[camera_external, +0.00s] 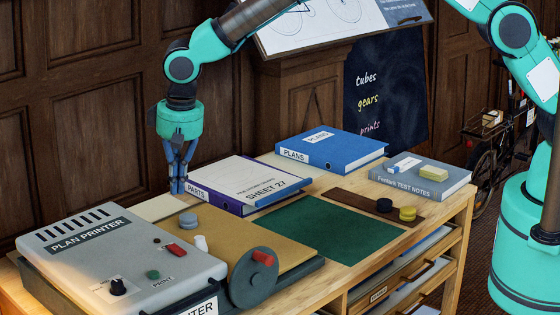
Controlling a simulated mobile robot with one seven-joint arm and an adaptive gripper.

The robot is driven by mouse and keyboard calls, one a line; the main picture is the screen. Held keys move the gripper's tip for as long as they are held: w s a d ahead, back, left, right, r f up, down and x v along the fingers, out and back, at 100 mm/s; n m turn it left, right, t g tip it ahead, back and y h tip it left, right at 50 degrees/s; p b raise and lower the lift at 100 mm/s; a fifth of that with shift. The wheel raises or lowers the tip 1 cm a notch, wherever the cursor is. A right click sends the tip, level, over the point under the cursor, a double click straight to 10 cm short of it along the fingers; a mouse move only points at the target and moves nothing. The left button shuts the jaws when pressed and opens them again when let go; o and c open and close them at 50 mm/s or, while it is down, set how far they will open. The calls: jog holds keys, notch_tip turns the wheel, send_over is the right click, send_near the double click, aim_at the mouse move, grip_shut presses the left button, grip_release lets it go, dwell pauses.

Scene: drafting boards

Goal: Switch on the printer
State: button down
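The plan printer (135,245) is a grey box at the front left of the desk, with a slotted top. Its top carries a black knob (118,287), a green button (153,274) marked PRINT and a red switch-like part (175,250). The lettering by the knob is too small to read, and I cannot tell the red part's position. My gripper (178,187) points down behind the printer, close to the left end of the PARTS binder, apart from the controls. Its blue fingertips are together, with nothing visible between them.
A dark wheel with a red handle (263,257) stands at the printer's right. A white peg (201,243) and a grey disc (188,219) are near the red part. The purple PARTS binder (245,182) and blue PLANS binder (335,148) lie behind. The green mat (325,230) is clear.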

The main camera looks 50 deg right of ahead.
aim_at(181, 248)
jog(key=f, duration=0.4)
jog(key=w+f, duration=0.1)
jog(key=f, duration=0.4)
jog(key=w+f, duration=0.1)
jog(key=f, duration=0.3)
jog(key=shift+f+p, duration=0.3)
jog(key=shift+w+f+g, duration=0.25)
jog(key=shift+f+g, duration=0.2)
jog(key=shift+g, duration=0.05)
jog(key=shift+f, duration=0.1)
jog(key=shift+s, duration=0.25)
jog(key=shift+s+d, duration=0.1)
jog(key=shift+s, duration=0.6)
